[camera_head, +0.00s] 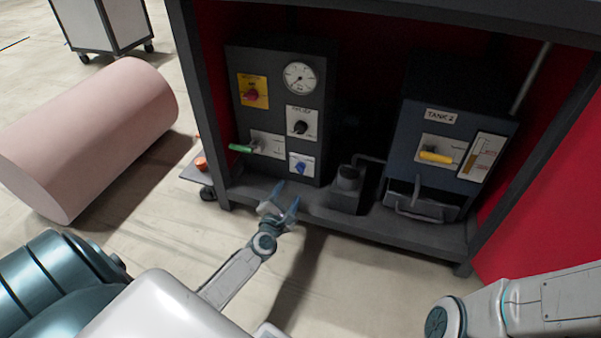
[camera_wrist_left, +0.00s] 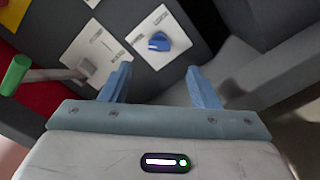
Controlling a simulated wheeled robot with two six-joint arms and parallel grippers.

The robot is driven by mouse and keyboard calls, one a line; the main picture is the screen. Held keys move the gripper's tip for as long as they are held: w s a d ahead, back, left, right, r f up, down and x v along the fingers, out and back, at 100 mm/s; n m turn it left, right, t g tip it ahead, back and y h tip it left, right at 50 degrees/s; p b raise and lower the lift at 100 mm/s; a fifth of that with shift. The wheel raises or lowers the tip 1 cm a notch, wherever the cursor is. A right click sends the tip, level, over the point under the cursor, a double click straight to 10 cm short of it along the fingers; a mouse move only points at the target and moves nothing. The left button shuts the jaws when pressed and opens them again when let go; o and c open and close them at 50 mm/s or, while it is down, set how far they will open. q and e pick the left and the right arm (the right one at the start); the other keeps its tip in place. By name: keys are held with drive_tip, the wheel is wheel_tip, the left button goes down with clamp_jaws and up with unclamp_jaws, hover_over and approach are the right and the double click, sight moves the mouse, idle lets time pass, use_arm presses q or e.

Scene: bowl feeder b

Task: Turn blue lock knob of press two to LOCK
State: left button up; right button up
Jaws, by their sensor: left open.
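The blue lock knob (camera_head: 301,168) sits on a white plate low on the front of the dark press panel (camera_head: 312,104). It also shows in the left wrist view (camera_wrist_left: 159,42), where its plate is tilted and its lettering is too small to read. My left gripper (camera_head: 284,202) is open and empty, in front of and a little below the knob. In the left wrist view the blue fingers (camera_wrist_left: 160,88) stand apart on either side below the knob, not touching it. My right arm (camera_head: 520,300) shows at the lower right, but its fingers are not in view.
A green lever (camera_head: 241,148) sticks out left of the knob. Above are a black knob (camera_head: 300,127), a red knob on yellow (camera_head: 252,94) and a gauge (camera_head: 300,77). A tank unit with a yellow handle (camera_head: 436,157) stands right. A pink roll (camera_head: 90,135) lies left.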

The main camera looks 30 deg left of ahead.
sight(300, 171)
use_arm(q)
drive_tip(key=b+x, duration=0.2)
drive_tip(key=x, duration=0.7)
drive_tip(key=shift+w, duration=0.35)
drive_tip(key=c, duration=1)
